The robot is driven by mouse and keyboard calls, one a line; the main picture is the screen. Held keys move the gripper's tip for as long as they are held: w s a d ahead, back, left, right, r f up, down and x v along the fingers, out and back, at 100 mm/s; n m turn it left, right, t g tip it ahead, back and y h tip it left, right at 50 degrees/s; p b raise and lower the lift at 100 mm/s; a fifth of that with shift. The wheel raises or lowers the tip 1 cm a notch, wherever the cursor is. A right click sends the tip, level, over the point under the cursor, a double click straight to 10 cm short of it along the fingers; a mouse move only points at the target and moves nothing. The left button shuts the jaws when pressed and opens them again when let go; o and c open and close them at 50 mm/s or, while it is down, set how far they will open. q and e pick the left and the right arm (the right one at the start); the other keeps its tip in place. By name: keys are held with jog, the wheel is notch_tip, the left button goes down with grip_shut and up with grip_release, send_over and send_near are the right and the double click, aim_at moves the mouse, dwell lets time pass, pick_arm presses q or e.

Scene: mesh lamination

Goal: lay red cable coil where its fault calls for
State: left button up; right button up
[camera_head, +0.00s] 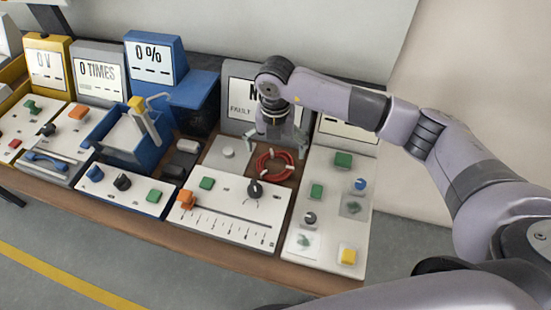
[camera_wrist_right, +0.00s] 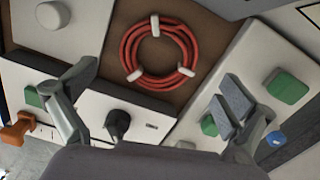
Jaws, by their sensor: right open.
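The red cable coil (camera_head: 259,166) is a flat ring held by white ties. It lies on a brown surface, between a white panel with a round grey button (camera_head: 228,152) and the white panel on the right. It also shows whole in the right wrist view (camera_wrist_right: 128,46). My right gripper (camera_head: 275,139) is open and empty above the coil's far side. In the right wrist view its two fingers (camera_wrist_right: 157,86) are spread wide, with the coil beyond them and nothing between them. My left gripper is not in view.
The right panel (camera_head: 300,268) carries green, blue and yellow buttons. A dial and slider panel (camera_head: 215,228) lies in front. A blue tray (camera_head: 148,155) and several meters stand left.

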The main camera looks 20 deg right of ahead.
notch_tip(320, 180, up, 7)
jog(key=b, duration=0.1)
dwell(0.7)
